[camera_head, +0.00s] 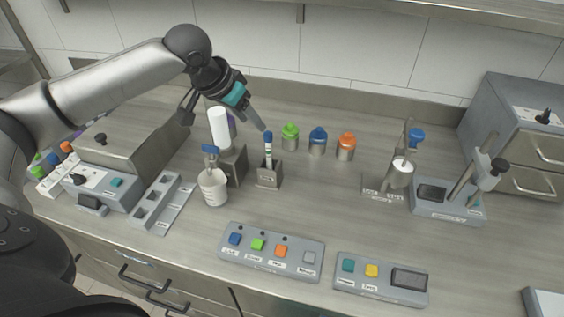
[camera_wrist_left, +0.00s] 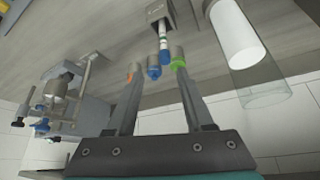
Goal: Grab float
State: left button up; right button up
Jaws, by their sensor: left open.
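What looks like the float is a slim white stick with a blue top and coloured bands (camera_head: 268,148), upright in a small grey holder (camera_head: 269,177). In the left wrist view the stick (camera_wrist_left: 163,41) shows between the finger lines, its blue end towards the gripper. My left gripper (camera_head: 258,120) is open, just above and left of the stick's top in the head view. Its fingers (camera_wrist_left: 157,65) are spread wide with nothing held. I cannot tell whether a finger touches the stick. My right gripper is not in view.
Green (camera_head: 290,137), blue (camera_head: 317,142) and orange (camera_head: 346,146) topped jars stand behind the holder. A white cylinder (camera_head: 219,128) and a white cup (camera_head: 213,187) stand to its left. A button panel (camera_head: 271,252) lies in front.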

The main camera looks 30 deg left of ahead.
aim_at(268, 143)
pick_arm(q)
jog(key=b+x, duration=0.1)
jog(key=x, duration=0.7)
jog(key=shift+f, duration=0.45)
jog(key=shift+w+f, duration=0.35)
jog(key=shift+f, duration=0.25)
jog(key=shift+a+b+x, duration=0.2)
jog(key=shift+b+x, duration=0.15)
jog(key=shift+x, duration=0.85)
jog(key=shift+a+b+x, duration=0.2)
jog(key=shift+b+x, duration=0.1)
jog(key=shift+x, duration=0.85)
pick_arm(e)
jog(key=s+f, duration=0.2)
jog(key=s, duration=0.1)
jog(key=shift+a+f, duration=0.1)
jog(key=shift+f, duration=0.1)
pick_arm(q)
grip_shut()
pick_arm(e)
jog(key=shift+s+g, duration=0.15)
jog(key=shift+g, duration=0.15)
